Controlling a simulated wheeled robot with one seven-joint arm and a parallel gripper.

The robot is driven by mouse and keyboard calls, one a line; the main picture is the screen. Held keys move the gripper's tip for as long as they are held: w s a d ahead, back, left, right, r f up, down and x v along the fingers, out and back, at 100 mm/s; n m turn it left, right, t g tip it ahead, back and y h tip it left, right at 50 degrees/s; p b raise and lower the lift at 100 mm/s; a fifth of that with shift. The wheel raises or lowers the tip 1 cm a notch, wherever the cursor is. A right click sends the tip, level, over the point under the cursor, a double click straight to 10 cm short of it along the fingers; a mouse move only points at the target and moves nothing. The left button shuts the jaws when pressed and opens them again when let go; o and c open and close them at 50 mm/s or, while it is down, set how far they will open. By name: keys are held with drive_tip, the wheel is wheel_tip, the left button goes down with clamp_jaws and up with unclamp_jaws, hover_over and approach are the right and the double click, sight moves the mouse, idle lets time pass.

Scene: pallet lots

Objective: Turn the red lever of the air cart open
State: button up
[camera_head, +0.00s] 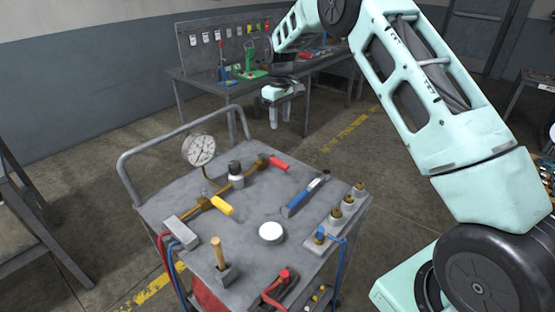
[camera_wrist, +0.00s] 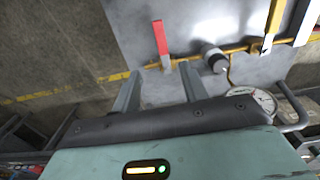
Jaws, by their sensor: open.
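The cart (camera_head: 185,189) is a grey wheeled table with a brass pipe (camera_head: 238,178) along its top. The red lever (camera_head: 278,163) sits at the pipe's far end and lies across the pipe. In the wrist view the red lever (camera_wrist: 160,38) stands across the pipe, just beyond the fingertips and between their lines. My gripper (camera_head: 289,124) is open and empty, past the cart's far edge in the head view. Its two fingers (camera_wrist: 160,72) also show in the wrist view, apart from the lever. A yellow lever (camera_head: 222,205) lies across the pipe nearer the gauge.
A pressure gauge (camera_head: 199,150) and a black-and-white knob (camera_head: 236,172) stand by the pipe. A workbench (camera_head: 205,83) stands behind.

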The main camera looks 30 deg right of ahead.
sight(280, 162)
wheel_tip(280, 162, down, 16)
drive_tip(key=p, duration=0.4)
drive_tip(key=shift+f, duration=0.15)
clamp_jaws()
